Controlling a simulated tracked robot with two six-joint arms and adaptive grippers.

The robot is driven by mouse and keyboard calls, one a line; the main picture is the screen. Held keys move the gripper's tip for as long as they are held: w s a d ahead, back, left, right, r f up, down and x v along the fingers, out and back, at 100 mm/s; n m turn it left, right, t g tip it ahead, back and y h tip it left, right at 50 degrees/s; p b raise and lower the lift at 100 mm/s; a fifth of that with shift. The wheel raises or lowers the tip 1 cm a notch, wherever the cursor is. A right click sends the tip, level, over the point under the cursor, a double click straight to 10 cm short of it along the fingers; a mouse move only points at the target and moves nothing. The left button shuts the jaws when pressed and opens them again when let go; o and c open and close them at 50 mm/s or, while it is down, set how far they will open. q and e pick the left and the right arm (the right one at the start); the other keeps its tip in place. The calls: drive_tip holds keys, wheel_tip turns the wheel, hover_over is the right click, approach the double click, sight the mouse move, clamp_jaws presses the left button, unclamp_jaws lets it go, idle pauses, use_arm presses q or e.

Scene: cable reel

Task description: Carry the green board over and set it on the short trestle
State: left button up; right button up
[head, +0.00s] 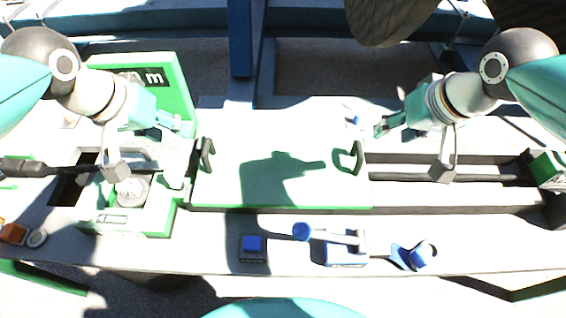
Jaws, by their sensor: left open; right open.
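The green board (275,180) lies flat in the middle of the head view, its top washed out to near white and its front edge green. A dark handle (207,155) stands at its left end and another dark handle (351,158) at its right end. My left gripper (184,126) is open and empty, above and left of the left handle, apart from it. My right gripper (381,127) is open and empty, above and right of the right handle, also apart. A shadow falls across the board. I cannot tell which thing is the short trestle.
A green-framed panel (183,95) and a pale unit with a round dial (131,190) stand at left. Along the front ledge sit a blue-topped block (253,243), a blue-knobbed lever (302,231) and a blue clamp-like part (414,256). A blue post (240,40) rises behind the board.

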sight(204, 150)
use_arm(q)
drive_tip(key=x, duration=1.5)
drive_tip(key=shift+w+f, duration=0.1)
drive_tip(key=shift+f, duration=0.15)
use_arm(e)
drive_tip(key=x, duration=1.5)
drive_tip(key=shift+w+f, duration=0.1)
drive_tip(key=shift+f, duration=0.15)
use_arm(q)
clamp_jaws()
use_arm(e)
clamp_jaws()
use_arm(q)
drive_tip(key=shift+r, duration=0.1)
use_arm(e)
drive_tip(key=shift+r, duration=0.1)
